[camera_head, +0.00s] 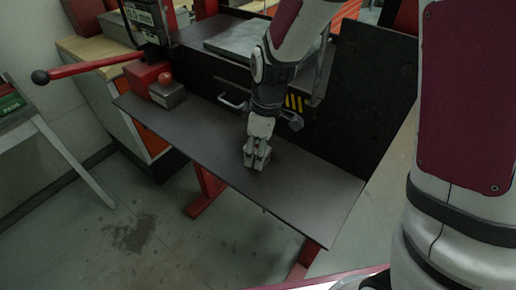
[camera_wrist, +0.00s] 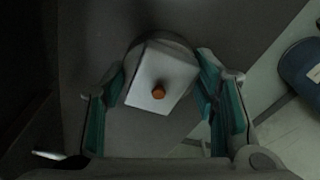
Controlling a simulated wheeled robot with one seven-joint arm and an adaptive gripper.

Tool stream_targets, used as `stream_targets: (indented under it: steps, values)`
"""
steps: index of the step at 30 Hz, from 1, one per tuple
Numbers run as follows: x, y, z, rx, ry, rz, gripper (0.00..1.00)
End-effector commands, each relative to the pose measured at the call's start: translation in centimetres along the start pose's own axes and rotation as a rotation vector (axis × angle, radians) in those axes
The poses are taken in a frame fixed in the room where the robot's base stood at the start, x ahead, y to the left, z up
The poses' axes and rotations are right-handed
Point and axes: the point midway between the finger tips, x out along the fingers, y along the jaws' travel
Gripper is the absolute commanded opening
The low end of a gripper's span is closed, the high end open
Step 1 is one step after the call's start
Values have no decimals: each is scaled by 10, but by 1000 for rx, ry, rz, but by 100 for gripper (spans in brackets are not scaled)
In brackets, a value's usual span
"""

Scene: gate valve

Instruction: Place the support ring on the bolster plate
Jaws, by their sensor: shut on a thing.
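My gripper (camera_head: 257,158) points down at the middle of the dark shelf in the head view. In the wrist view its teal-padded fingers (camera_wrist: 162,82) stand either side of a round grey thing (camera_wrist: 181,47), which I take to be the support ring, and are shut on it. A pale square piece (camera_wrist: 146,75) with an orange-brown round stud (camera_wrist: 158,91) lies across the round thing and hides much of it. A grey flat plate (camera_head: 232,40) on the press behind my arm may be the bolster plate; my arm partly covers it.
The dark shelf (camera_head: 200,133) is bare around my gripper. A red-and-grey block with a red knob (camera_head: 165,88) stands at its left end. A red lever (camera_head: 95,64) sticks out left. A metal handle (camera_head: 232,102) and striped block (camera_head: 294,103) are behind my gripper.

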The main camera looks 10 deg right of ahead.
Motion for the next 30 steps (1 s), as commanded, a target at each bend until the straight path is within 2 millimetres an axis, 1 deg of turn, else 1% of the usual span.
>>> stream_targets:
  steps: [3,11,15,16,18,26,30]
  values:
    - [6,0,0,-1,1,2,1]
    - [7,1,0,0,2,3,1]
    - [11,1,1,0,2,2,1]
    - [11,0,1,0,1,1,60]
    - [11,0,1,0,1,1,74]
    - [10,0,1,0,1,1,74]
    - [5,0,1,0,2,3,74]
